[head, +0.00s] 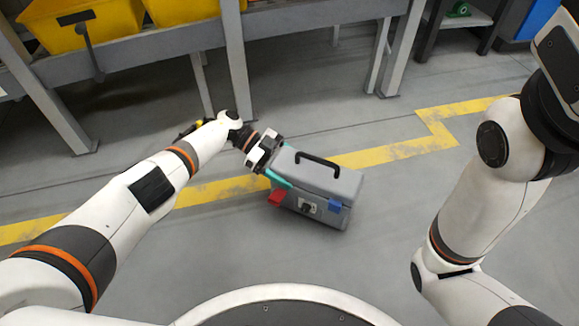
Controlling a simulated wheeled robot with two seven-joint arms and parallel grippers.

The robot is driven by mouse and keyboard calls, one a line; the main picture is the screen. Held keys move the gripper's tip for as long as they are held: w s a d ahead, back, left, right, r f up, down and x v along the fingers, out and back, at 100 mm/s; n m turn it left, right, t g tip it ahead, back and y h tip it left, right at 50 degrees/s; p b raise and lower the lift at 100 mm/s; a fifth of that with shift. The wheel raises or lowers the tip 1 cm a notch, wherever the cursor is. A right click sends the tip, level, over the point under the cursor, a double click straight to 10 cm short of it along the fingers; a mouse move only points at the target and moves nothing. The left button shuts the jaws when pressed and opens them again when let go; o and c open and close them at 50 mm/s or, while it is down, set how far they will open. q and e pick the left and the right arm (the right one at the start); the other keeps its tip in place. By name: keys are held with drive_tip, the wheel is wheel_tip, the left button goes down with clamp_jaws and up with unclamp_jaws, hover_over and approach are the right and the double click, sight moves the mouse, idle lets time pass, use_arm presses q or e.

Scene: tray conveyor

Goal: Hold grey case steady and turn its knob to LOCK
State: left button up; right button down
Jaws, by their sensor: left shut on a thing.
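The grey case (322,184) stands on the floor, with a black handle (317,159) on its lid. Its front has a dark knob (306,208) on a pale plate, a red tab (276,198) at the left and a blue latch (335,205) at the right. The knob's pointing direction is too small to tell. My left gripper (279,177), with teal fingers, is shut on the case's left end. The exact contact is partly hidden. My right arm (490,170) rises at the right, and its gripper is out of view.
A worn yellow floor line (390,154) runs behind the case. A grey conveyor frame (180,45) with yellow bins (85,22) stands at the back. The floor in front of and to the right of the case is clear.

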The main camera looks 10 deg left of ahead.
use_arm(q)
drive_tip(key=shift+f, duration=0.7)
drive_tip(key=o, duration=1.5)
drive_tip(key=shift+f, duration=0.1)
drive_tip(key=shift+o, duration=0.2)
drive_tip(key=c, duration=1.5)
drive_tip(key=shift+c, duration=0.2)
